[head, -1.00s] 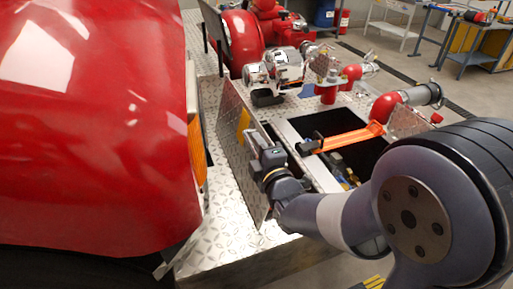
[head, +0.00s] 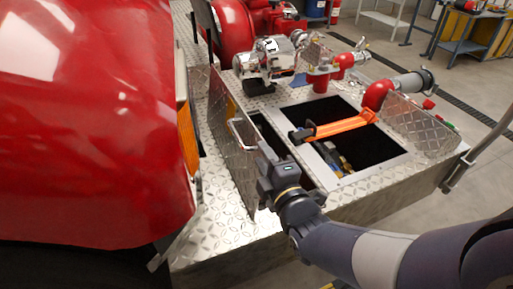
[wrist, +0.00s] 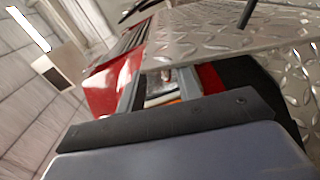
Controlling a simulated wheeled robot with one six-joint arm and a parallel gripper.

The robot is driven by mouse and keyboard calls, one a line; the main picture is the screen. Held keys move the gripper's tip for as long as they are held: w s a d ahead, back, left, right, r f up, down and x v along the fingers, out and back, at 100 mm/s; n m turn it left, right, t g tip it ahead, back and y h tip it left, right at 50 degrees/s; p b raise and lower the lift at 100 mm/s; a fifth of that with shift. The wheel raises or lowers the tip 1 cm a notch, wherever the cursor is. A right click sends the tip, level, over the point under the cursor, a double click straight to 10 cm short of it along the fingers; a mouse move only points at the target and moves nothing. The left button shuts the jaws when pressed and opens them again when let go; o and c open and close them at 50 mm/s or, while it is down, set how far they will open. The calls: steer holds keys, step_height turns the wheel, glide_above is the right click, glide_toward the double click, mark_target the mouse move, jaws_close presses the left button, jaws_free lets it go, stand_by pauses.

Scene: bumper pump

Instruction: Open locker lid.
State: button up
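The locker lid (head: 226,125) is a diamond-plate panel standing steeply raised along the left side of the dark locker opening (head: 280,143). A pale bar handle (head: 240,134) shows on its face. My gripper (head: 264,152) is over the opening, just right of the lid and close to the handle; I cannot tell whether it touches the handle. In the wrist view my gripper's fingers (wrist: 158,88) stand apart, with a gap and nothing visibly held between them. Diamond plate (wrist: 230,40), probably the lid, fills the upper right there.
A larger framed opening (head: 375,143) lies to the right, with an orange tool (head: 335,128) across it. Silver and red pump fittings (head: 275,58) stand behind. A big red body panel (head: 90,120) bounds the left. Open floor (head: 460,75) lies at the right.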

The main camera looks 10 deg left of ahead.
steer(key=shift+v, duration=1)
